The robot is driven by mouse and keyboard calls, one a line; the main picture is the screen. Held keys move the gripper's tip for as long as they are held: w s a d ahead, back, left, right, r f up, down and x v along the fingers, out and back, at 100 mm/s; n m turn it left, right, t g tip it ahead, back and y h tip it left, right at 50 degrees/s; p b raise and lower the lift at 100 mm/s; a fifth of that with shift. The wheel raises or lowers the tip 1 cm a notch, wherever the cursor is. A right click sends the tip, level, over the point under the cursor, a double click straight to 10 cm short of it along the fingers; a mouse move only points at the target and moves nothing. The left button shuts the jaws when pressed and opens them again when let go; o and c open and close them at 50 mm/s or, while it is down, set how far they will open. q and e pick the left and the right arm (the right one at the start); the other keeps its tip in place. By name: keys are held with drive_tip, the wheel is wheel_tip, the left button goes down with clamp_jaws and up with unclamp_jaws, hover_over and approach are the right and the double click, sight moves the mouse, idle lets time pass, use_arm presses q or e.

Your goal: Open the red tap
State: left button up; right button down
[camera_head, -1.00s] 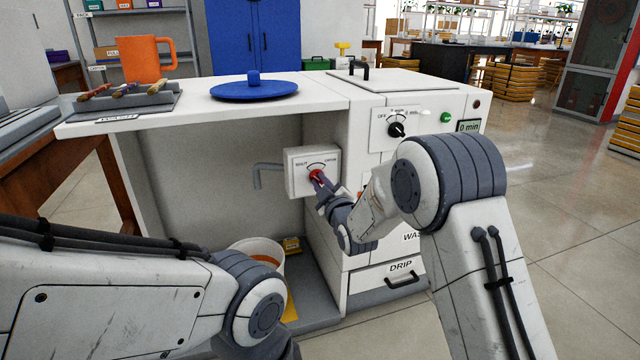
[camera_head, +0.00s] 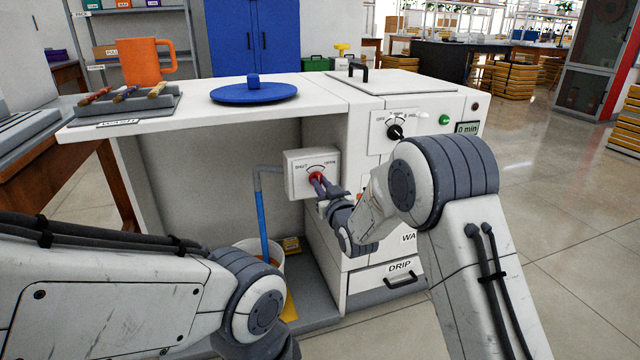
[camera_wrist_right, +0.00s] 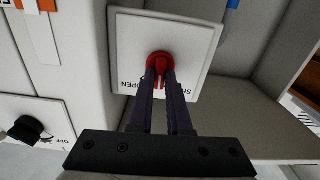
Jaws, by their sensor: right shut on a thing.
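The red tap (camera_head: 315,176) is a round red knob on a white box marked SHUT and OPEN (camera_head: 297,183), under the white counter. My right gripper (camera_head: 319,181) is shut on the red tap. In the right wrist view, the two dark fingers (camera_wrist_right: 160,80) pinch the ridge of the red tap (camera_wrist_right: 161,62). A grey spout (camera_head: 262,169) leaves the box's left side, and a blue stream (camera_head: 263,225) runs down from it into a white bucket (camera_head: 281,262). My left gripper is not in view; only its arm shows at lower left.
On the counter (camera_head: 190,115) are an orange mug (camera_head: 145,62), a blue lidded disc (camera_head: 253,92) and a grey tray (camera_head: 172,106) of brushes. A white cabinet with a dial (camera_head: 395,131) and a DRIP drawer (camera_head: 388,272) stands at right. The counter's underside is above my right gripper.

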drive_tip(key=m+p, duration=0.1)
drive_tip(key=m, duration=0.5)
drive_tip(key=shift+d+f, duration=0.1)
drive_tip(key=shift+m, duration=0.3)
idle(0.3)
drive_tip(key=c, duration=0.9)
unclamp_jaws()
drive_tip(key=shift+o, duration=0.2)
drive_tip(key=shift+s+d+p, duration=0.2)
drive_tip(key=shift+s+p, duration=0.1)
drive_tip(key=shift+s, duration=0.2)
drive_tip(key=p+v, duration=0.2)
drive_tip(key=v, duration=0.7)
drive_tip(key=shift+s, duration=0.2)
